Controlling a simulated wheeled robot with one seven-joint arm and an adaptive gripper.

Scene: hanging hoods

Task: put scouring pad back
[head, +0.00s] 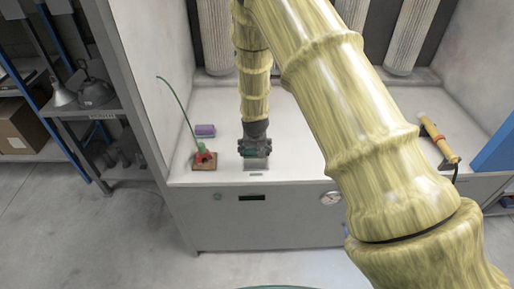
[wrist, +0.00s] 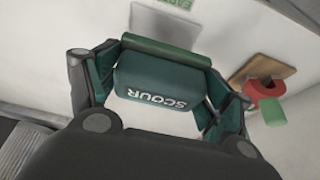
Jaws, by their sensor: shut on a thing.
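The scouring pad (wrist: 150,82) is a dark green block with white "SCOUR" lettering, seen in the wrist view. My gripper (wrist: 162,88) is shut on it, with a finger on either side. In the head view my gripper (head: 255,151) points down near the front of the white hood worktop. A small grey plate or holder (head: 257,165) shows just below it, with a small green label (head: 256,174) at the worktop's front edge. The label also shows at the top of the wrist view (wrist: 175,3). The gap between pad and plate is unclear.
A wooden block (head: 204,166) with a red and green item and a thin green rod stands just left of my gripper. A purple sponge (head: 205,130) lies behind it. A yellow tool (head: 438,140) lies far right. Side walls bound the worktop (head: 300,155).

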